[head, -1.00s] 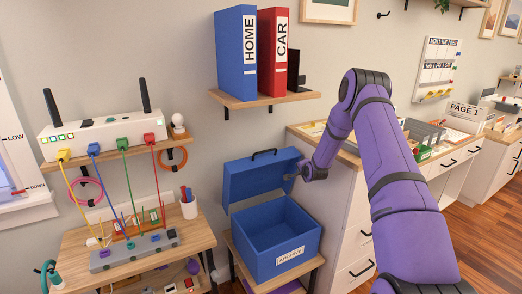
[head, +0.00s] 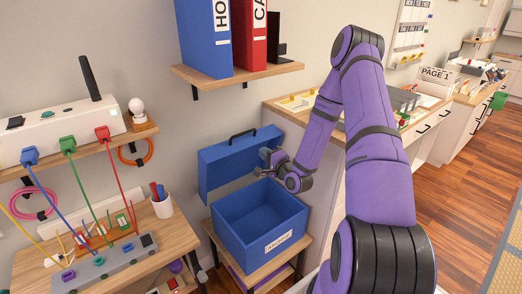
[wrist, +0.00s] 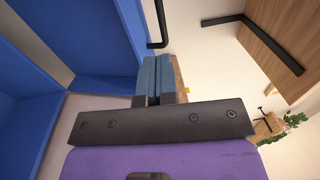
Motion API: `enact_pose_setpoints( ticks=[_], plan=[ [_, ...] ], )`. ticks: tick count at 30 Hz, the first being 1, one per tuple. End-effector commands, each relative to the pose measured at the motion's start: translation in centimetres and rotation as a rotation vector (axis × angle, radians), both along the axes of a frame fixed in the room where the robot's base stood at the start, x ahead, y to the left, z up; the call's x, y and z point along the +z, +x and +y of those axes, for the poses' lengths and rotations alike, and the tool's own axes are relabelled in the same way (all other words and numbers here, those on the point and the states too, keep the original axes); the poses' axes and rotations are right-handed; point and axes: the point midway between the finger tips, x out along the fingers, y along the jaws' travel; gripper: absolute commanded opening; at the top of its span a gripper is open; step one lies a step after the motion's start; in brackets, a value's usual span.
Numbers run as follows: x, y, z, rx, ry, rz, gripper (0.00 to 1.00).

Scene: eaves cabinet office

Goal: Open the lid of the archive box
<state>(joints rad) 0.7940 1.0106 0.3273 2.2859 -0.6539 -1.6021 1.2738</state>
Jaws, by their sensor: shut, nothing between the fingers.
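The blue archive box (head: 262,238) sits on a small wooden stand, its front label reading ARCHIVE. Its lid (head: 222,166) stands open at the back, tilted up towards the wall, with a black handle (head: 243,133) at its top edge. The box looks empty inside. My gripper (head: 265,160) is in front of the right part of the lid, above the box's back right corner; I cannot tell whether it touches the lid. In the wrist view the gripper's fingers (wrist: 153,80) are shut together and empty, with blue box or lid panels (wrist: 80,45) to the left.
A shelf (head: 235,76) with blue and red binders hangs above the lid. A desk (head: 150,235) with cables and a pen cup (head: 161,206) stands at left. A white cabinet (head: 310,165) stands right of the box. The wooden floor (head: 455,185) at right is open.

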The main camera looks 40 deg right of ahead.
Motion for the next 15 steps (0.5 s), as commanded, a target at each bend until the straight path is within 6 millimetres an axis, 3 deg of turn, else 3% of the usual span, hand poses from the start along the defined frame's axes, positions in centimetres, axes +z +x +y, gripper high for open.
enact_pose_setpoints(
  ticks=[15],
  plan=[
    [0.9,9.3,0.4,0.000,-0.002,0.000,0.00]
  ],
)
